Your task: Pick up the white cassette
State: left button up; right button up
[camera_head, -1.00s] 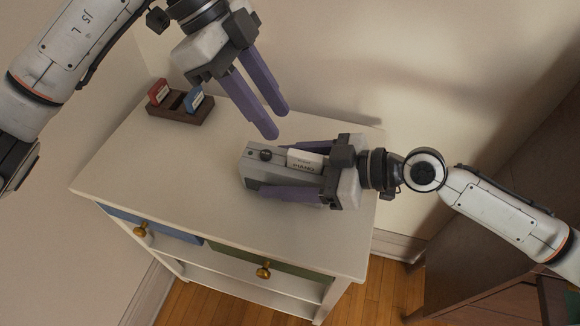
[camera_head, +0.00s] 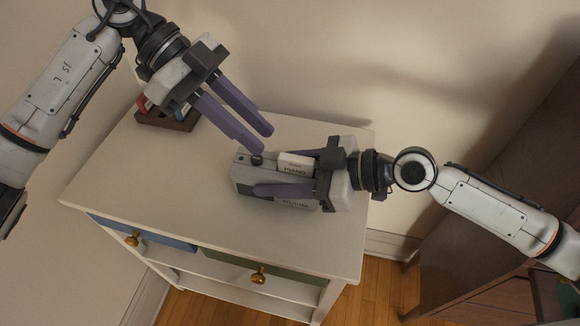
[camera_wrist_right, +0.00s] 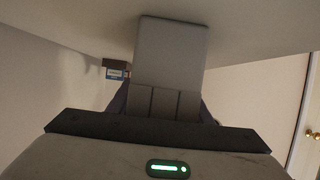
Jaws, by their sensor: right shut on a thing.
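The white cassette (camera_head: 295,165), lettered PIANO, sits upright in the top of a grey player box (camera_head: 241,175) on the white cabinet. Part of it stands above the box's top. My right gripper (camera_head: 262,172) is shut on the box, one finger along each long side. The box's grey underside or face (camera_wrist_right: 172,50) fills the middle of the right wrist view, where the cassette cannot be seen. My left gripper (camera_head: 264,140) is open and empty, its fingers apart. Its nearer fingertip is just above the dark round knob (camera_head: 257,160) on the box; contact cannot be told.
A dark wooden holder (camera_head: 170,123) with a red cassette (camera_head: 143,105) and a blue cassette stands at the back left, partly hidden by my left gripper. The cabinet top (camera_head: 150,185) is clear at the front and left. A wall stands close behind.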

aim_at(283, 156)
pick_arm(q)
jog(key=a+f+h, duration=0.1)
jog(key=w+a+f+h, duration=0.1)
jog(key=h, duration=0.1)
jog(key=a+f+h, duration=0.1)
jog(key=h, duration=0.1)
jog(key=shift+w+a+f+n, duration=0.15)
jog(key=shift+w+a+n, duration=0.15)
jog(key=shift+a, duration=0.1)
jog(key=shift+s+d+f, duration=0.15)
jog(key=shift+d+f, duration=0.05)
jog(key=shift+d, duration=0.1)
jog(key=x, duration=0.5)
jog(key=shift+d+r, duration=0.15)
jog(key=shift+r+x, duration=0.15)
jog(key=shift+x, duration=1.3)
jog(key=shift+r+x, duration=0.15)
jog(key=shift+x, duration=1.25)
jog(key=shift+d, duration=0.1)
grip_shut()
